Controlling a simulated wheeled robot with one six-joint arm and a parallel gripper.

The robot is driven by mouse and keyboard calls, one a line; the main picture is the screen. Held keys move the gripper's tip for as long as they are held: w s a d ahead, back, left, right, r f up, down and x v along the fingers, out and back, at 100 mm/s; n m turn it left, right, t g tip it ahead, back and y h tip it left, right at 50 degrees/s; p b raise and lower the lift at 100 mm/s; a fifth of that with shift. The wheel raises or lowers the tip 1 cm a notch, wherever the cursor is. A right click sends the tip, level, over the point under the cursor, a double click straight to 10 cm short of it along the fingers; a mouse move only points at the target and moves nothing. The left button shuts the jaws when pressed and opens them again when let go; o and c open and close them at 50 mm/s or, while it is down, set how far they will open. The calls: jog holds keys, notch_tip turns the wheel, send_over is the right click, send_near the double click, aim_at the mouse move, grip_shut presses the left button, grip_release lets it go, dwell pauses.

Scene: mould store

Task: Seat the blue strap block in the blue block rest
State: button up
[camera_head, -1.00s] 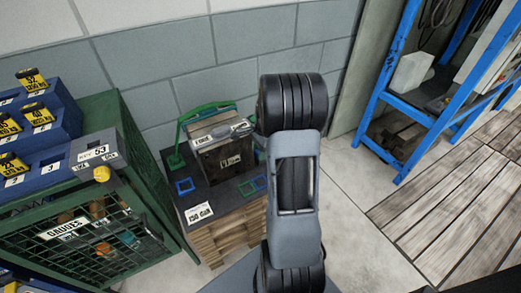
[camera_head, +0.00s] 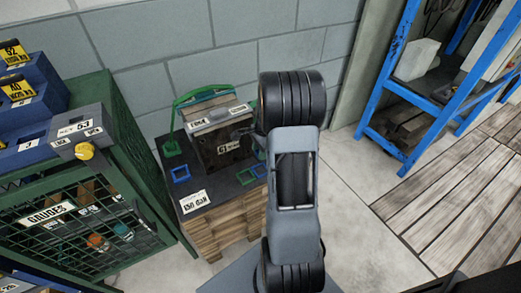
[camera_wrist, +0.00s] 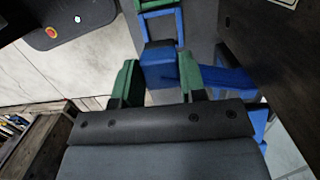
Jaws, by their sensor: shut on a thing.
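In the wrist view my gripper (camera_wrist: 159,85) has its two green-tipped fingers closed on the sides of the blue strap block (camera_wrist: 158,62). A blue bar (camera_wrist: 232,78) runs right from beside the right finger. The blue block rest (camera_wrist: 178,24), an open blue frame, lies just beyond the block; their height gap cannot be told. In the head view the blue rest (camera_head: 180,173) sits on the front left of a dark-topped stand (camera_head: 221,190). My arm hides the gripper and held block there.
A dark mould (camera_head: 226,148) stands on the stand, with a green strap (camera_head: 192,95) arching behind. A green gauge cage (camera_head: 75,215) stands close left. A blue rack (camera_head: 408,110) is right.

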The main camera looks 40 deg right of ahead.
jog(key=shift+f+b, duration=1.2)
jog(key=shift+f, duration=1.2)
